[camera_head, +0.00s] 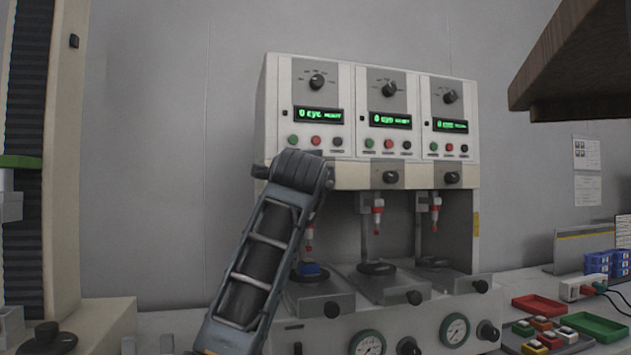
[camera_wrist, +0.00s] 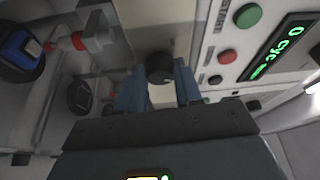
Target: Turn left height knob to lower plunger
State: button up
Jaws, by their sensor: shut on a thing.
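The tester (camera_head: 362,95) has three stations side by side. The left height knob (camera_wrist: 160,66) is a black round knob below the left station's buttons. My gripper (camera_wrist: 160,88) has its two blue-grey fingers on either side of it and is shut on it. In the head view my arm hides this knob and most of the gripper. The left plunger (camera_head: 309,232) has a red tip and hangs above a blue piece (camera_head: 313,270) on the left base. In the wrist view the red plunger tip (camera_wrist: 78,41) stands apart from the blue piece (camera_wrist: 20,45).
The middle height knob (camera_head: 390,177) and right height knob (camera_head: 452,178) sit on the same ledge. Green, red and black buttons (camera_wrist: 228,56) lie close beside my fingers. A brown overhang (camera_head: 575,65) juts in above.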

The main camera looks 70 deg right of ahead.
jog(key=shift+s+d+r+m+y+p, duration=0.15)
jog(key=shift+m+y+p, duration=0.45)
jog(key=shift+m, duration=0.85)
jog(key=shift+w+a+r+m+y+p, duration=0.1)
jog(key=shift+m+y+p, duration=0.45)
jog(key=shift+m, duration=0.9)
jog(key=shift+y, duration=0.25)
jog(key=o, duration=1)
jog(key=shift+o, duration=0.2)
jog(key=v, duration=0.7)
jog(key=shift+s+a, duration=0.15)
jog(key=shift+a, duration=0.2)
jog(key=shift+r, duration=0.1)
